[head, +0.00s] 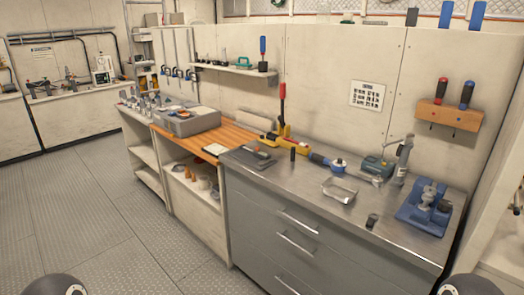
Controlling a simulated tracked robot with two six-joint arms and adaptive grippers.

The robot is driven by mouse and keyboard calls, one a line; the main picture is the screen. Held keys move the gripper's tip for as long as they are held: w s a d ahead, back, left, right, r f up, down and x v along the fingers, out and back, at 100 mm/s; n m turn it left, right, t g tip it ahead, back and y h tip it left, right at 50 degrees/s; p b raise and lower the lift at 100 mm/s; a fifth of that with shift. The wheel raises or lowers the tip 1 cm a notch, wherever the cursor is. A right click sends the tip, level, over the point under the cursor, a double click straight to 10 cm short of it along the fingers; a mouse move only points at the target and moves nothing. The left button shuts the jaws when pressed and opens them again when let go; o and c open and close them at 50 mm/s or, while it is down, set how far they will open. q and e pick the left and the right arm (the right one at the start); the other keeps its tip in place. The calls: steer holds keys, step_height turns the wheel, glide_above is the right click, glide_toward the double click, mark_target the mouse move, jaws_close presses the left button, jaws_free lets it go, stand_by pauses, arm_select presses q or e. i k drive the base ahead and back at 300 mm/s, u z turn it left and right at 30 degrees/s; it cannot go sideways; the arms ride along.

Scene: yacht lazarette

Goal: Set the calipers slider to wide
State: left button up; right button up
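I cannot clearly make out the calipers or their slider in the head view. A flat dark grey item (252,157) lies near the left end of the steel bench top (300,185); it is too small to tell what it is. A small dark item (372,221) sits near the bench's front edge, also unclear. Neither of my grippers is in view; only dark rounded parts, likely mine, show at the bottom left and bottom right edges.
The bench top also holds a red-and-yellow lever tool (282,128), a blue-and-grey tool (327,162), a shallow clear tray (340,190), a green tool (377,165) and a blue vise (425,207). Grey drawers (285,240) are below. Floor (90,215) at left is clear.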

mark_target(258, 153)
steer(key=i, duration=0.9)
steer(key=z, duration=2.75)
steer(key=k, duration=1.35)
steer(key=u, duration=0.5)
